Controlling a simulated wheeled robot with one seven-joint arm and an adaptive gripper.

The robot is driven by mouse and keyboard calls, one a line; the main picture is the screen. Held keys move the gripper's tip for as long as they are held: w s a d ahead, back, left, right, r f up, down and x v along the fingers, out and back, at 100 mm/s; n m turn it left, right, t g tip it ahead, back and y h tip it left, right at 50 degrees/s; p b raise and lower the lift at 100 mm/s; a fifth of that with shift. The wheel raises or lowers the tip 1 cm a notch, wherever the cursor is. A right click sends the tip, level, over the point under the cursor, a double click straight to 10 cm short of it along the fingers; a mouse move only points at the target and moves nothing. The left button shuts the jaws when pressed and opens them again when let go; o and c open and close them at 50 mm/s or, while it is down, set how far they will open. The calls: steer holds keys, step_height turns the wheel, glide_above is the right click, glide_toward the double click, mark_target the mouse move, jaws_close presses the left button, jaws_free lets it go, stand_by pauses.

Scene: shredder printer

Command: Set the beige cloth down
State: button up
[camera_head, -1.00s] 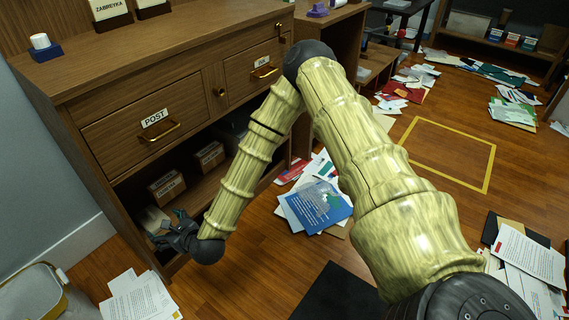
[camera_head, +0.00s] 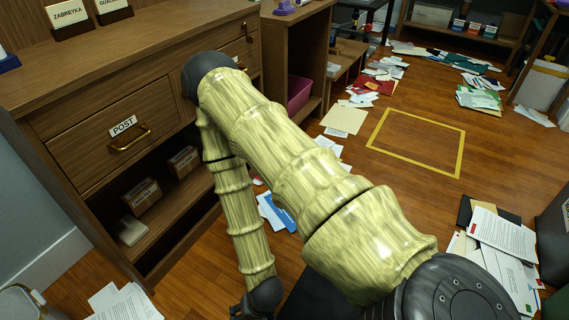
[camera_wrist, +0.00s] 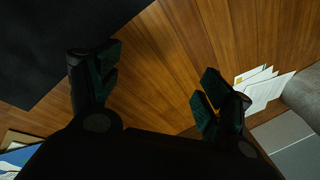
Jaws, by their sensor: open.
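A pale beige folded piece (camera_head: 132,231), which looks like the cloth, lies flat on the lower open shelf (camera_head: 165,217) of the wooden cabinet, in front of the small cardboard boxes. My gripper (camera_wrist: 150,88) is open in the wrist view, with only bare wooden floor between its fingers. In the head view only part of my gripper (camera_head: 246,312) shows at the bottom edge, right of the shelf and apart from the beige piece. The cloth is not seen in the wrist view.
Cardboard boxes (camera_head: 141,196) stand on the shelf under the POST drawer (camera_head: 118,135). Papers (camera_head: 122,303) lie on the floor at the lower left; more (camera_wrist: 262,87) show in the wrist view. A dark mat (camera_wrist: 50,40) lies beside my gripper. A yellow-outlined floor area (camera_head: 416,142) is empty.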

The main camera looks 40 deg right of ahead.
steer(key=s+d+n+g+h, duration=0.1)
steer(key=s+d+n+g, duration=0.1)
steer(key=s+d+n, duration=0.4)
steer(key=shift+s+d+r+h, duration=0.35)
steer(key=shift+s+h, duration=0.05)
steer(key=shift+s, duration=0.25)
step_height(320, 180, up, 40)
steer(key=p, duration=4)
